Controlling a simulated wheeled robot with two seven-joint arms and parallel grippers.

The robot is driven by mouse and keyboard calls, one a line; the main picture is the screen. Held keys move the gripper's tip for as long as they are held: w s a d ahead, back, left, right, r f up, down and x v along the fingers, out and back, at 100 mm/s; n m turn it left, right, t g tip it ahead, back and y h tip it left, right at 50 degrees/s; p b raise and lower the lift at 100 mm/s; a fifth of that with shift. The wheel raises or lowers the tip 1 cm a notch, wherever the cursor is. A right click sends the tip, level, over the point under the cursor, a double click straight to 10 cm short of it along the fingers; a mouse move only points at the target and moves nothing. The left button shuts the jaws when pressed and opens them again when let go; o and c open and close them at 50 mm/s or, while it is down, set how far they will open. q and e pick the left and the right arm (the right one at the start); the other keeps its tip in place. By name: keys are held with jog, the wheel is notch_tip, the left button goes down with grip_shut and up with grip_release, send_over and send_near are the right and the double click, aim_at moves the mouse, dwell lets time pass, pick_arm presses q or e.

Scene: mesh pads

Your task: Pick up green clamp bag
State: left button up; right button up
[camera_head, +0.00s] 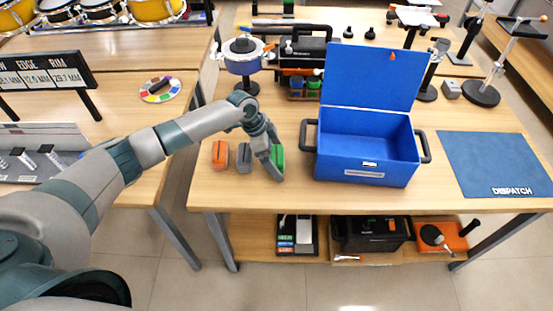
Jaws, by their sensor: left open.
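The green clamp bag (277,158) stands on the wooden table, third in a row, just left of the open blue box. My left gripper (272,170) is down at it, its fingers overlapping the bag's left and front side. The gripper is open; whether a finger touches the bag cannot be told. Part of the green bag is hidden behind the gripper. A grey bag (244,158) and an orange bag (220,155) stand to the left of it. My right gripper does not show.
The blue box (365,173) with black side handles and a raised lid stands close to the right. A blue dispatch mat (494,164) lies at the table's right. A round blue-and-white device (243,62) on a stand is behind. The table's left front edge is near.

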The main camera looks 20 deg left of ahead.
aim_at(280, 154)
pick_arm(q)
jog(key=c, duration=1.4)
jog(key=shift+o, duration=0.2)
jog(key=shift+r, duration=0.1)
jog(key=shift+w+r+b, duration=0.1)
jog(key=shift+r+b, duration=0.25)
jog(key=shift+r, duration=0.2)
notch_tip(280, 154, up, 2)
jog(key=shift+r+b, duration=0.2)
jog(key=shift+b, duration=0.35)
jog(key=s+d+r+b, duration=0.2)
jog(key=s+d+r, duration=0.5)
jog(key=d, duration=0.2)
jog(key=shift+s+r+b, duration=0.15)
jog(key=shift+r+b, duration=0.05)
jog(key=shift+b, duration=0.2)
